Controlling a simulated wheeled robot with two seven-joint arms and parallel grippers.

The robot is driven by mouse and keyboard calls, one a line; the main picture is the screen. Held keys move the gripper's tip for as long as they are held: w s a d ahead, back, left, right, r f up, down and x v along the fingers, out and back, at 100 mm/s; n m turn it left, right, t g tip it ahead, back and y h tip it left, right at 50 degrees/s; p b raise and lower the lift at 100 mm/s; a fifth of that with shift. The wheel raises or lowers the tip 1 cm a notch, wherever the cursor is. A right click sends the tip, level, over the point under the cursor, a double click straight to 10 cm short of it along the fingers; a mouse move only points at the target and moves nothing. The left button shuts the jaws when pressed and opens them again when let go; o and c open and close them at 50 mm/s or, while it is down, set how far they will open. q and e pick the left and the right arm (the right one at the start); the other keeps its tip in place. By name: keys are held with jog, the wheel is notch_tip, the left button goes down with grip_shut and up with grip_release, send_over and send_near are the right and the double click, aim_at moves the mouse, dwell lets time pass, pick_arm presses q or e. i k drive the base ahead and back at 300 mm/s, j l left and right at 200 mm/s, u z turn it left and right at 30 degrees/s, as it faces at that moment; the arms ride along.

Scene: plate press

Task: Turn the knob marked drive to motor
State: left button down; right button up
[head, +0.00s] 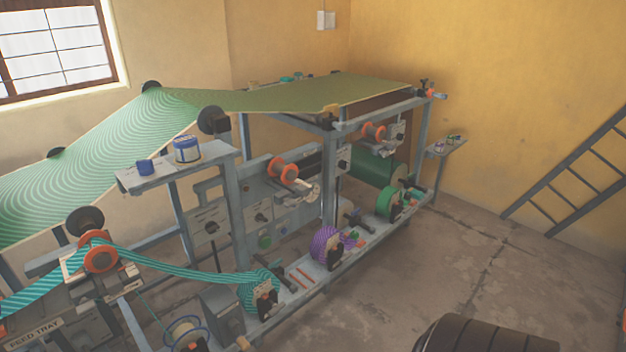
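The machine (340,120) stands across the middle of the head view, a grey frame with a green patterned sheet over its top. Its side carries small control plates with dark knobs: a left plate (211,229), one beside it to the right (261,216), and another at the far upper right (396,142). Their markings are too small to read, so I cannot tell which knob is marked drive or where it points. Neither of my grippers shows in the view.
Rolls of striped ribbon, including a purple one (326,246), line the lower rail. A feed tray sign (36,329) is at lower left. A ladder (570,180) leans at right.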

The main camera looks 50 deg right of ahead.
aim_at(260, 218)
jog(key=z, duration=1.45)
